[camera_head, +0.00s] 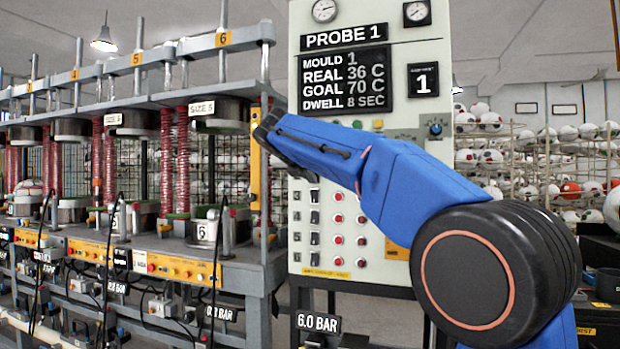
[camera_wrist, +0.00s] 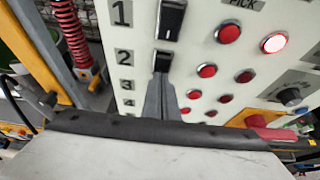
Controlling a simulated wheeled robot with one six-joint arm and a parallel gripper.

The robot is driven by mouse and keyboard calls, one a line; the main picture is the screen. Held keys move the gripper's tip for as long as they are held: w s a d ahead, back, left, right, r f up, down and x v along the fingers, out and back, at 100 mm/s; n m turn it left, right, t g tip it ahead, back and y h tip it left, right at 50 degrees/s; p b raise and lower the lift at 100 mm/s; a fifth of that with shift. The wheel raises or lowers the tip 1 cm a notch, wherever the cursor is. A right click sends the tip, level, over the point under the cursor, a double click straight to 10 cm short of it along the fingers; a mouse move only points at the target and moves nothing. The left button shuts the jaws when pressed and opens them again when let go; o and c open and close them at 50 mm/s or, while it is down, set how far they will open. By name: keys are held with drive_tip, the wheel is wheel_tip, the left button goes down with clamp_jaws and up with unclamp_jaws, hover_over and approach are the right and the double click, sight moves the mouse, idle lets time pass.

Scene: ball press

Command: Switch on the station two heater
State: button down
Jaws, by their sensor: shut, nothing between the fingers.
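The control panel shows a column of black switches with number labels. In the wrist view, the station two switch (camera_wrist: 162,61) sits beside the "2" label (camera_wrist: 124,57), below the larger-looking switch 1 (camera_wrist: 171,19). My gripper (camera_wrist: 160,82) is shut and empty, its tips just below switch 2 in the picture. I cannot tell whether they touch it. Switches 3 and 4 are mostly hidden behind the fingers. In the head view, the switch column (camera_head: 315,217) stands below my blue arm, and my gripper is hidden.
Red round buttons (camera_wrist: 207,70) line the panel right of the switches; one at upper right (camera_wrist: 274,43) looks brighter. The display (camera_head: 344,78) reads mould 1, real 36 C, goal 70 C. Presses with red springs (camera_head: 183,160) stand close on the left. Ball racks (camera_head: 540,160) are behind right.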

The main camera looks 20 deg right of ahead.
drive_tip(key=shift+r, duration=0.85)
drive_tip(key=f+v, duration=0.1)
drive_tip(key=v, duration=1.2)
drive_tip(key=shift+s+a, duration=0.4)
drive_tip(key=shift+s+a+f, duration=0.1)
drive_tip(key=shift+s+f, duration=0.1)
drive_tip(key=shift+f, duration=0.5)
drive_tip(key=shift+w, duration=0.1)
